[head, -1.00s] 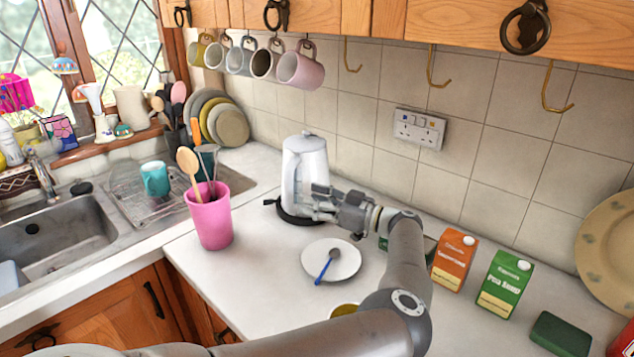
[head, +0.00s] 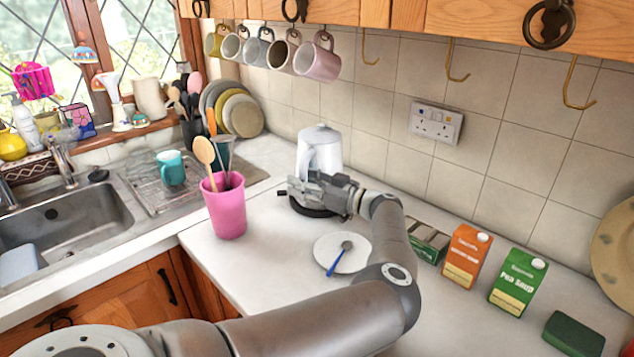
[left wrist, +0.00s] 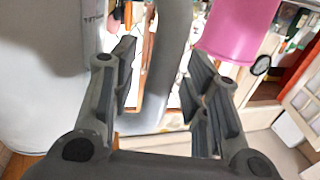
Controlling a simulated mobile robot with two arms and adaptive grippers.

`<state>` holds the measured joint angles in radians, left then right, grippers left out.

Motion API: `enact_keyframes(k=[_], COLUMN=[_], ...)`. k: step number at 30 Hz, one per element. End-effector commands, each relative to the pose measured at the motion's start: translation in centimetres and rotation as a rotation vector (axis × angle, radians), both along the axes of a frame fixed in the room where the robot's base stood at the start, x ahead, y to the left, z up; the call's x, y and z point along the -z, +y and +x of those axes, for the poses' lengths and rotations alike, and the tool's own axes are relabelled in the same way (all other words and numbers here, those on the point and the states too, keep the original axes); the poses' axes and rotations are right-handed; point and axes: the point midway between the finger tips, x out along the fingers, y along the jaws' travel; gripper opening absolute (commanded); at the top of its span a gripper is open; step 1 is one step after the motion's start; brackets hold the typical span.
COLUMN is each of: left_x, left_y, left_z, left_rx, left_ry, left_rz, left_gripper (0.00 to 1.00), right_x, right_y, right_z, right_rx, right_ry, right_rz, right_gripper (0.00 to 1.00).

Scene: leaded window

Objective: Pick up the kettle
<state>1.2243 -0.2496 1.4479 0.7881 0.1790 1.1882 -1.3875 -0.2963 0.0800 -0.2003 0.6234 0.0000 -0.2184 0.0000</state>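The white kettle (head: 331,143) stands upright on its dark round base (head: 312,209) against the back of the counter. My left gripper (head: 298,186) is in front of its lower body and partly hides it. In the left wrist view the kettle's white body (left wrist: 42,70) fills the left side. A grey upright bar, apparently the kettle's handle (left wrist: 172,50), stands between the spread fingers of my left gripper (left wrist: 160,95). Gaps show on both sides of it, so the gripper is open and not closed on it. My right gripper is not in view.
A pink cup (head: 226,212) with utensils stands left of the gripper. A white plate (head: 352,262) with a blue-handled spoon lies in front. Soup cartons (head: 517,284) stand to the right. Several mugs (head: 317,60) hang above the kettle.

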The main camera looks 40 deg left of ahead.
Motion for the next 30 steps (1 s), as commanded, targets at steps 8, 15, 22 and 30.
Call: enact_keyframes(k=[8, 15, 22, 30], left_x=[0.0, 0.0, -0.72, -0.64], left_y=[-0.04, -0.04, 0.05, 0.07], left_z=[0.02, 0.02, 0.08, 0.05], left_rx=[0.0, 0.0, -0.001, -0.002], left_ry=[0.0, 0.0, -0.009, -0.007], left_rz=[0.0, 0.0, 0.012, 0.01], left_gripper=[0.04, 0.0, 0.0, 0.0], right_x=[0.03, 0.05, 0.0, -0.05], right_y=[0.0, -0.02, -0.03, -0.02], right_z=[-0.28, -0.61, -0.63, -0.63], right_rx=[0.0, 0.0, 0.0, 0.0], right_ry=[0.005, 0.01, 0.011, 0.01], right_rz=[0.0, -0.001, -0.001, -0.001], right_gripper=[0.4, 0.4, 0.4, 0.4])
